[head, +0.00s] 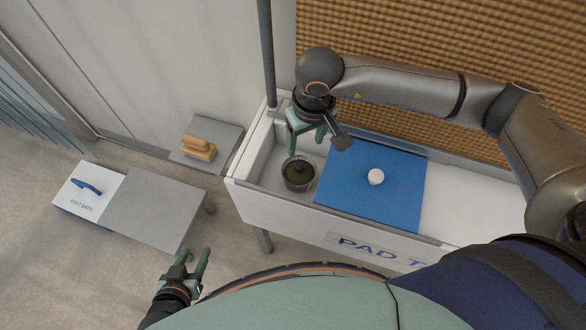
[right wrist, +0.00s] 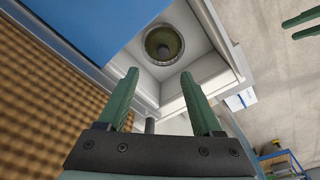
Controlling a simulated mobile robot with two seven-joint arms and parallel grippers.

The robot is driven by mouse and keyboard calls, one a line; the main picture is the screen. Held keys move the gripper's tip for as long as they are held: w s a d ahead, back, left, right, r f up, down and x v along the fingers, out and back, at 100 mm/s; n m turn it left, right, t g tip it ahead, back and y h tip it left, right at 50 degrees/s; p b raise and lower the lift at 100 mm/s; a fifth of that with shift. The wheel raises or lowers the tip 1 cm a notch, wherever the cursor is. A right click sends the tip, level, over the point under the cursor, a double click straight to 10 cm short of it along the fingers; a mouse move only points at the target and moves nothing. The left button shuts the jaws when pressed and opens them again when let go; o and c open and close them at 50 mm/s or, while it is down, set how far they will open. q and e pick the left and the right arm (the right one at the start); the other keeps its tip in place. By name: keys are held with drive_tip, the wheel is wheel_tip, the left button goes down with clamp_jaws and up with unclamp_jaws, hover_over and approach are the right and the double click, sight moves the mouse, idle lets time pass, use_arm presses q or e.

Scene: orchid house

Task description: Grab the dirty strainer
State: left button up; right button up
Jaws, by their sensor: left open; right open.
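The strainer (head: 299,185) is a round grey cup with dark green-brown matter inside and a dark knob or post in its middle. It stands at the left end of the white trough and shows in the right wrist view (right wrist: 148,58) beyond the fingertips. My right gripper (head: 306,142) is open and empty, above and just behind the strainer, apart from it. My left gripper (head: 194,254) is open and empty, low at the left in front of the trough.
Trough walls surround the strainer's left side. A wooden-handled brush (head: 198,148) and a blue-handled brush (head: 86,187) lie on low stands at left.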

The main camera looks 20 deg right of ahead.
sight(299, 164)
drive_tip(key=f, duration=0.7)
drive_tip(key=w+f, duration=0.1)
drive_tip(key=f, duration=0.2)
drive_tip(key=shift+a+f+p, duration=0.25)
drive_tip(key=shift+a+p, duration=0.1)
drive_tip(key=shift+c, duration=0.3)
clamp_jaws()
idle(0.6)
